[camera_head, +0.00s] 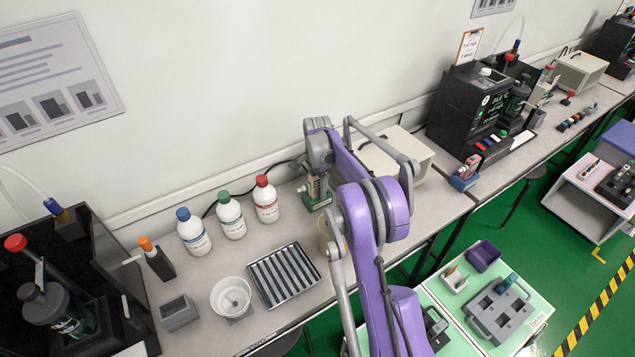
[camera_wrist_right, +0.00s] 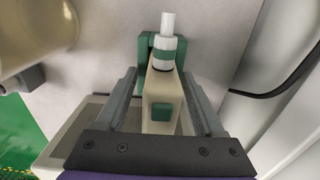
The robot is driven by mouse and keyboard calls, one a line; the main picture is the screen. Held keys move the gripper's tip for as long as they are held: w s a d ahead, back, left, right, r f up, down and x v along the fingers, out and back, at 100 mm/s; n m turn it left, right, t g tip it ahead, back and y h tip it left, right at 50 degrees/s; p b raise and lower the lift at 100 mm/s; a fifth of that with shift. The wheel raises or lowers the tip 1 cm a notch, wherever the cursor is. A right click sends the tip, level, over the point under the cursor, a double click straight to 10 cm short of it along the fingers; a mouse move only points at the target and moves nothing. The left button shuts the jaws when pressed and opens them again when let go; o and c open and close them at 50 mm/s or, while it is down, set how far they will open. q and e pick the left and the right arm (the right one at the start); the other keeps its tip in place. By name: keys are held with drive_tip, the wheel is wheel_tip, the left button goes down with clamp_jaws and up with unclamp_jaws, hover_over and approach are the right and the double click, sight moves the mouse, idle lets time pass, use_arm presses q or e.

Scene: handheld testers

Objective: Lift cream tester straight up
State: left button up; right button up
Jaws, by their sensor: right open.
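The cream tester (camera_wrist_right: 162,90) has a green button, a green collar and a white tip. It stands in a dark green holder (camera_wrist_right: 144,48) on the bench. In the head view the tester (camera_head: 313,185) and green holder (camera_head: 318,203) show below my right gripper (camera_head: 318,172), partly hidden by it. In the wrist view my right gripper (camera_wrist_right: 160,80) is open, with one finger on each side of the tester's body. Narrow gaps seem to show between the fingers and the tester. My left gripper is not in view.
A beige container (camera_wrist_right: 38,35) stands close by at upper left in the wrist view. Bottles with red (camera_head: 265,199), green (camera_head: 230,216) and blue (camera_head: 192,232) caps stand left of the holder. A ribbed tray (camera_head: 283,275) lies in front. A cream box (camera_head: 412,155) stands to the right.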

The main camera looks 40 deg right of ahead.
drive_tip(key=shift+c, duration=0.3)
clamp_jaws()
idle(0.4)
idle(1.2)
